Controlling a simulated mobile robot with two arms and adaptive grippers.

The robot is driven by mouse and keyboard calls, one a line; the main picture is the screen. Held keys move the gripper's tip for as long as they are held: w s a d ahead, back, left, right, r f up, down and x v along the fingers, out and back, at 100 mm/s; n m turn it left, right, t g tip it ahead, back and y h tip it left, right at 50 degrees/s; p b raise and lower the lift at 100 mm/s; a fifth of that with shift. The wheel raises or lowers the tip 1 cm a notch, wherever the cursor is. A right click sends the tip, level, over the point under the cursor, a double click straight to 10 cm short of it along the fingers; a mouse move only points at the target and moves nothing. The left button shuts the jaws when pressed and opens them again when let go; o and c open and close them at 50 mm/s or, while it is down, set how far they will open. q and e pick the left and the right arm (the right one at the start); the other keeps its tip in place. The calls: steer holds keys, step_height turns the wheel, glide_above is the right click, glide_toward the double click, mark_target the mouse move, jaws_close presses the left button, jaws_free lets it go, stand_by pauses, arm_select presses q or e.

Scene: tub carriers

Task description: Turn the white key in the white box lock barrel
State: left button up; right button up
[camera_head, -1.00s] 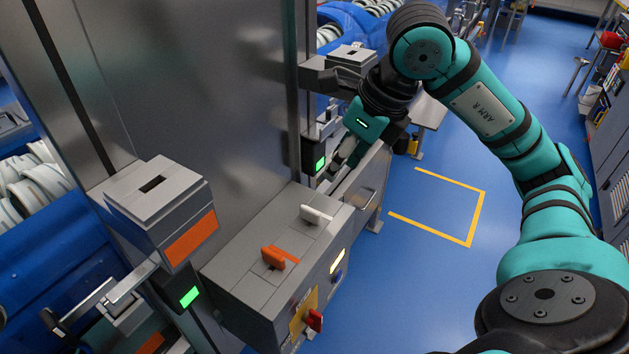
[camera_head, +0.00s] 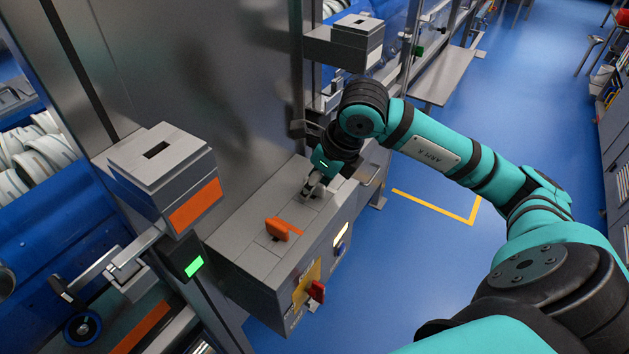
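The grey control box (camera_head: 243,231) has an orange key (camera_head: 281,229) standing in its top. The white key is not clearly visible now; my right gripper covers its place on the far part of the box top. My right gripper (camera_head: 311,192) points down at that place, with its fingertips at or very near the box top. I cannot tell whether the fingers are closed on the white key. My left gripper is not in view.
A grey box with an orange panel (camera_head: 195,205) stands at the left on a bracket with a green light (camera_head: 194,265). A red knob (camera_head: 318,291) sticks out of the box front. A similar white-labelled box (camera_head: 357,42) is farther back.

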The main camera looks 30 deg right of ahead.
steer(key=shift+f, duration=0.1)
jaws_close()
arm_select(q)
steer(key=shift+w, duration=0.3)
